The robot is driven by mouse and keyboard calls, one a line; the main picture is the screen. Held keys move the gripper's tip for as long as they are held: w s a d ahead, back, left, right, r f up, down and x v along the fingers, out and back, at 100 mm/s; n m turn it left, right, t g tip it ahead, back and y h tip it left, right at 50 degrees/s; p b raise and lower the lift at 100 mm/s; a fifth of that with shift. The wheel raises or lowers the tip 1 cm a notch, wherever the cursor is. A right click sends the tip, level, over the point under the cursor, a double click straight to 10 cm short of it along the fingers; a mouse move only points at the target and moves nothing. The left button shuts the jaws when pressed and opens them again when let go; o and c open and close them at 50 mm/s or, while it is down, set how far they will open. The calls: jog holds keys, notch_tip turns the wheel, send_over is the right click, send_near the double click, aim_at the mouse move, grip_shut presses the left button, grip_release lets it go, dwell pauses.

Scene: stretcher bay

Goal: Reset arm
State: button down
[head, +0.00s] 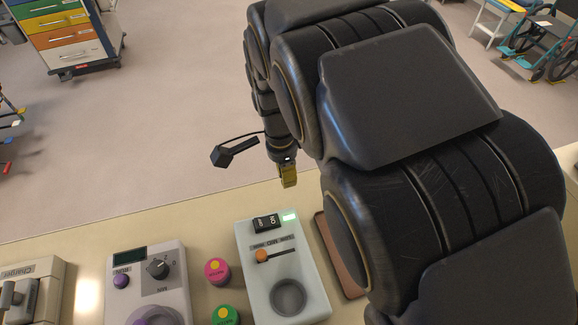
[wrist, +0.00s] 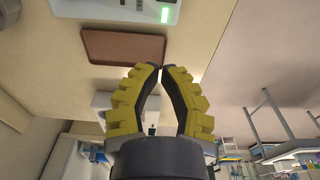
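My dark arm covers much of the right half of the head view and hides part of the counter.
The counter (head: 200,207) bears a pale device (head: 285,255) with an orange-knobbed lever and lit green display, a dial device (head: 148,285), pink (head: 217,271) and green (head: 225,315) buttons, and a brown tray (wrist: 122,47). A drawer cart (head: 65,37) stands on open floor.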

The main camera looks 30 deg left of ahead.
jog(key=s+d+r+n+g, duration=0.1)
jog(key=s+d+r+n, duration=0.15)
jog(key=d, duration=0.65)
jog(key=s+d+r+n, duration=0.1)
jog(key=d+r, duration=0.3)
jog(key=d, duration=0.5)
jog(key=s+d+r+n+g, duration=0.1)
jog(key=s+d+n, duration=0.4)
jog(key=s+d, duration=0.5)
jog(key=s, duration=0.3)
jog(key=shift+s+r+y, duration=0.3)
jog(key=shift+n, duration=0.25)
